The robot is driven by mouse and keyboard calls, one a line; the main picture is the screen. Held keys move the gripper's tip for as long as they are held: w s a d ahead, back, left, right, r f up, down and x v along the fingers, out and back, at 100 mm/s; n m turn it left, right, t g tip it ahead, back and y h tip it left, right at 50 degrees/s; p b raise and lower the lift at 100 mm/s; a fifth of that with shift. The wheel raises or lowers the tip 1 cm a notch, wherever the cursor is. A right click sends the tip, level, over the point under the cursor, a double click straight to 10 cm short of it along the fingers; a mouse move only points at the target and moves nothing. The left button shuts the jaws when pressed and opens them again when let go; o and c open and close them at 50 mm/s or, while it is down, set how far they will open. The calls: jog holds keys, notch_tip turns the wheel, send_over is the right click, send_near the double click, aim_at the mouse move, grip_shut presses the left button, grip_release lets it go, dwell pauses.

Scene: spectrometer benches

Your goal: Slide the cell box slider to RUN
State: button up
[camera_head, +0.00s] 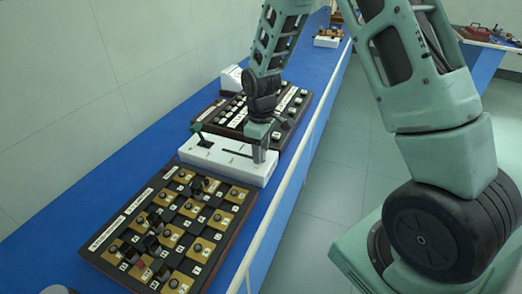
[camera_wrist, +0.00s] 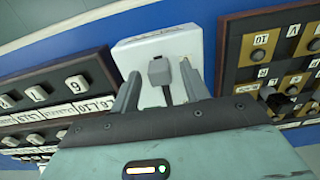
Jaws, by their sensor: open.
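The cell box (camera_head: 215,156) is a low white box on the blue bench, with a dark slot along its top. A dark lever with a green knob (camera_head: 197,127) stands at its left end. My gripper (camera_head: 259,154) points down over the box's right end, its fingers open. In the wrist view the white box (camera_wrist: 160,48) lies beyond the fingers, and a grey knob on a stem (camera_wrist: 158,71) shows between the open fingers (camera_wrist: 160,78). I cannot tell whether a finger touches it. No RUN marking is legible, and my gripper hides the box's right end.
A dark panel with gold squares and knobs (camera_head: 236,203) lies close in front of the box. A dark keyed panel (camera_head: 207,117) lies close behind it. A pale rail (camera_head: 301,157) runs along the bench's right edge. Bare blue bench (camera_head: 140,143) lies to the left.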

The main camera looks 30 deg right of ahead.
aim_at(237, 153)
jog(key=shift+f, duration=0.5)
grip_shut()
jog(key=w+a, duration=0.1)
jog(key=w, duration=0.1)
jog(key=w+a, duration=0.3)
jog(key=w, duration=0.1)
jog(key=shift+w+a+p, duration=0.2)
jog(key=shift+w+p, duration=0.1)
jog(key=shift+w, duration=0.05)
grip_release()
